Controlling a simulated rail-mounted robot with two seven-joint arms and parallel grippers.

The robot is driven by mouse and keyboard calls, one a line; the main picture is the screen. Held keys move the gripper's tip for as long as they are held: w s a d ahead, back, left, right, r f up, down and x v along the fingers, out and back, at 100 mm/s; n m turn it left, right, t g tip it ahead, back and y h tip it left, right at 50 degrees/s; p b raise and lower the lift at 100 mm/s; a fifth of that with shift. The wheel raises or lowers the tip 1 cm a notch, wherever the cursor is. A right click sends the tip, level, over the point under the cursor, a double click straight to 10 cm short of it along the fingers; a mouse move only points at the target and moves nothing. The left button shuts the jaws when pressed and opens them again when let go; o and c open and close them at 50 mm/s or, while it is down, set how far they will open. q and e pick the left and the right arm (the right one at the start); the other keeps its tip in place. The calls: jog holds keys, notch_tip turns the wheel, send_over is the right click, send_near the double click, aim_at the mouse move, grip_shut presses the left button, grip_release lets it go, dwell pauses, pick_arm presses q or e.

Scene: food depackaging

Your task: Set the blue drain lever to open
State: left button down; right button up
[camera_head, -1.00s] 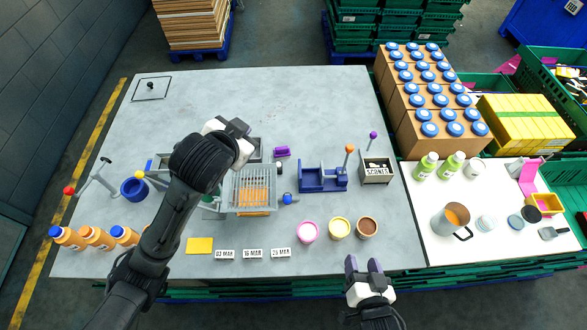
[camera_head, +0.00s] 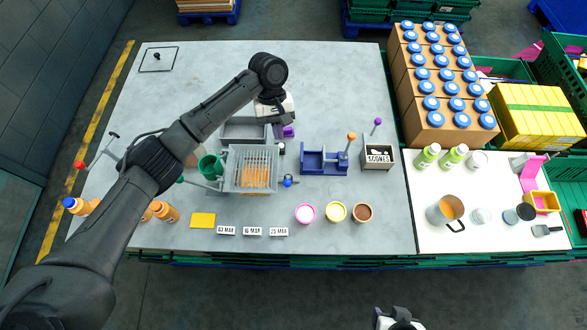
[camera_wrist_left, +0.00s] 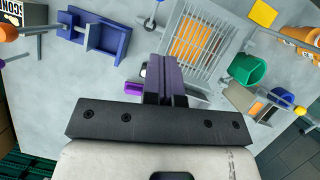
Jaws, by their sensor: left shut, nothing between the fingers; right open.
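The blue drain lever (camera_head: 287,181) has a round blue knob and sticks out at the right side of the grated tray (camera_head: 232,172), near its front corner. Orange pieces lie under the grate. My left gripper (camera_head: 278,122) is behind the tray, pointing down, apart from the lever; its fingertips are hidden in the head view. In the left wrist view its purple fingers (camera_wrist_left: 166,80) are shut together and empty, with the grate beyond them. My right gripper (camera_head: 390,313) is open at the bottom edge, partly cut off, far from the lever.
A blue fixture (camera_head: 323,170) stands right of the lever. A green cup (camera_head: 210,166) is left of the tray. A purple block (camera_head: 288,132) is close to my left gripper.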

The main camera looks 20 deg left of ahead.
aim_at(288, 180)
pick_arm(q)
jog(key=s+p+x, duration=0.1)
jog(key=p+x, duration=0.1)
jog(key=x, duration=1.1)
jog(key=shift+d+n, duration=0.4)
jog(key=shift+s+p, duration=0.1)
jog(key=shift+p, duration=0.2)
